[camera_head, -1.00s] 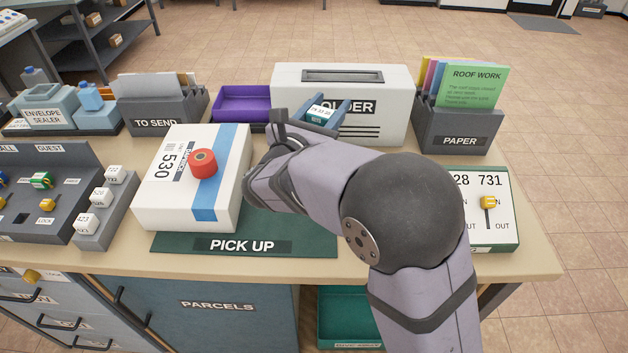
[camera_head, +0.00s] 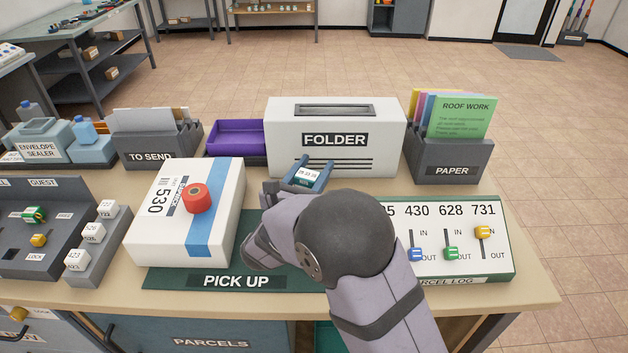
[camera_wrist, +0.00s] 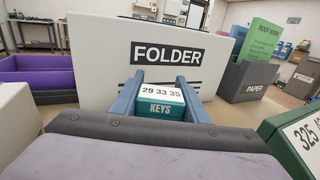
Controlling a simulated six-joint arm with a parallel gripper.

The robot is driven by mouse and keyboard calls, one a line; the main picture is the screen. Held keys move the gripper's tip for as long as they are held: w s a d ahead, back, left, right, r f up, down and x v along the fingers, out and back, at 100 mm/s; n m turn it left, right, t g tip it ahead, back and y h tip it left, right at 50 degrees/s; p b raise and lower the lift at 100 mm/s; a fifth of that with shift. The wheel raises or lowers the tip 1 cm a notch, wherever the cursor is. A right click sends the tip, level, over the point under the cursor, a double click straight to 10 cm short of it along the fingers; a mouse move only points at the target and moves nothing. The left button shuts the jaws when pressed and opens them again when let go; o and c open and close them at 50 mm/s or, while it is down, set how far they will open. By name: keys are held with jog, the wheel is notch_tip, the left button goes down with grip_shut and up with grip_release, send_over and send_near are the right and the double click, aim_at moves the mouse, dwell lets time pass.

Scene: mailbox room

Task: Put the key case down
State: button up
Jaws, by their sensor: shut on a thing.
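The key case (camera_head: 307,177) is a small teal box with a white number label on top. In the wrist view the key case (camera_wrist: 161,109) reads KEYS on its front and 29 33 35 on its top. My gripper (camera_head: 311,170) is shut on it, with one blue finger on each side; the fingers also show in the wrist view (camera_wrist: 161,88). The case is in front of the white folder machine (camera_head: 384,138), beyond the green pick-up mat (camera_head: 165,278). Its underside is hidden, so I cannot tell whether it touches the counter.
A purple tray (camera_head: 236,136) is at the back left. The paper holder (camera_head: 450,160) and parcel log board (camera_head: 480,266) are on the right. Bare counter (camera_head: 385,188) shows before the folder.

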aim_at(314, 180)
jog(key=shift+f, duration=1.85)
jog(key=shift+f+b, duration=0.4)
jog(key=shift+f, duration=0.05)
jog(key=o, duration=1.1)
jog(key=shift+r, duration=0.2)
